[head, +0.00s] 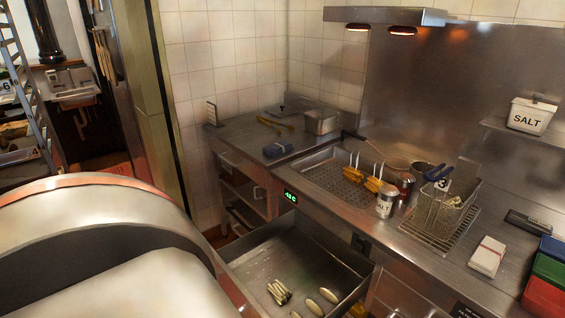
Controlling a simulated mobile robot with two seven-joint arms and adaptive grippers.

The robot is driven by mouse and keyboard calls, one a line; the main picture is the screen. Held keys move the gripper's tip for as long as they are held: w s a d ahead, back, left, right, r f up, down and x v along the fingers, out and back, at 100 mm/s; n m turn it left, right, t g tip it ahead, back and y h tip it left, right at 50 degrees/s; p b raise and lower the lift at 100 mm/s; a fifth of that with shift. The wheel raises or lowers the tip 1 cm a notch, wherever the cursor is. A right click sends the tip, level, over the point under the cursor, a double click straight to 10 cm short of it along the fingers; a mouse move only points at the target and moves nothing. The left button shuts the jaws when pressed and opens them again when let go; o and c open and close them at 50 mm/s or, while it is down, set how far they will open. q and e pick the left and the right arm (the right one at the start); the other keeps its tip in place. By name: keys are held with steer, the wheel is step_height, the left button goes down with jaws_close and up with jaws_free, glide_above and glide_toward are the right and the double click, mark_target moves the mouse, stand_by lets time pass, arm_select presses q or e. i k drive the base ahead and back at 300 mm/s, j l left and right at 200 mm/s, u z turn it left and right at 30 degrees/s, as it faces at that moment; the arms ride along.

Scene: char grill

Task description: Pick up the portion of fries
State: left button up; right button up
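A small bundle of pale fries (279,292) lies in an open metal drawer (352,284) at the bottom middle of the head view. A few oval pale pieces (329,296) lie to its right in the same drawer. Neither of my grippers is in view, so I cannot see where they are relative to the fries.
A wire fry basket (441,215) stands on a rack on the counter. A steel side table (235,136) stands behind. A large rounded form blocks the lower left.

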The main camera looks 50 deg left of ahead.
mark_target(280, 292)
steer(key=i+l+u, duration=0.15)
steer(key=u, duration=0.25)
steer(key=i+l+u, duration=0.1)
steer(key=l+u, duration=0.3)
steer(key=i+u, duration=0.1)
steer(key=u, duration=0.45)
steer(key=i+j, duration=0.1)
steer(key=j, duration=0.25)
steer(key=j+u, duration=0.15)
steer(key=j, duration=0.15)
steer(key=i+j, duration=0.15)
steer(key=j, duration=0.15)
steer(key=k+l, duration=0.35)
steer(key=l, duration=0.2)
steer(key=k+l, duration=0.35)
steer(key=l, duration=0.15)
steer(key=k+l, duration=0.35)
steer(key=l, duration=0.2)
steer(key=i+u, duration=0.05)
